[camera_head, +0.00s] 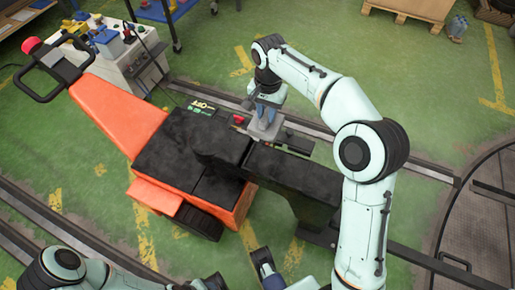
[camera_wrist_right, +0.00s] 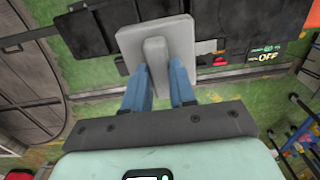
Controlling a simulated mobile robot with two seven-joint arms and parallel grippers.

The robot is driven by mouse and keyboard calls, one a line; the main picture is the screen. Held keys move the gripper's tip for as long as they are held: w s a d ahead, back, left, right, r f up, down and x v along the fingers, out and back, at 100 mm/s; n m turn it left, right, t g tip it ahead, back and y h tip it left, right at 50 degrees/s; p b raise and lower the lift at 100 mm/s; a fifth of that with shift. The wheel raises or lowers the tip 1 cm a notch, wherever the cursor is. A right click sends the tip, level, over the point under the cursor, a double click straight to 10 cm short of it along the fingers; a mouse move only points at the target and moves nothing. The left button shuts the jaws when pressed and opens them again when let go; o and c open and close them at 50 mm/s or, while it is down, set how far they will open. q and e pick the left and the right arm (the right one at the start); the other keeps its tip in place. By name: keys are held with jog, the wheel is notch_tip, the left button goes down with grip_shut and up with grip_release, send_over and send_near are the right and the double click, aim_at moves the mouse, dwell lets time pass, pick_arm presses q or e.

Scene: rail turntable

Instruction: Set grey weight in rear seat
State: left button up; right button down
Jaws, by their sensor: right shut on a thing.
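The grey weight (camera_head: 262,131) is a square plate with an upright grip. My right gripper (camera_head: 267,112) is shut on that grip. In the right wrist view the blue fingers (camera_wrist_right: 160,85) are on either side of the grip, and the plate (camera_wrist_right: 177,38) is beyond them. The weight is at the far edge of the black part of the orange machine (camera_head: 115,115); whether it touches anything below cannot be told. I cannot tell which part is the rear seat. Something dark and blue at the lower edge may be my left gripper (camera_head: 266,268); its jaws are unclear.
A dark beam (camera_head: 300,185) runs right from the machine. A bench with tools (camera_head: 130,55) stands at upper left, a pallet (camera_head: 410,8) at upper right.

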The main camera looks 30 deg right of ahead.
jog(key=shift+w, duration=0.25)
jog(key=shift+f, duration=0.3)
pick_arm(q)
jog(key=w+a+f+t+b, duration=0.1)
jog(key=w+a+f+b, duration=0.1)
jog(key=w+f+b, duration=0.2)
jog(key=shift+w+a+f+t+y, duration=0.2)
jog(key=shift+w+f+t+y, duration=0.3)
jog(key=shift+w, duration=0.5)
pick_arm(e)
jog(key=shift+f, duration=9.55)
pick_arm(q)
jog(key=shift+f+b, duration=0.1)
jog(key=shift+b, duration=0.25)
pick_arm(e)
jog(key=shift+f, duration=0.1)
jog(key=c, duration=1.2)
grip_release()
jog(key=shift+s+f, duration=0.1)
jog(key=shift+f, duration=0.05)
jog(key=shift+o, duration=1.4)
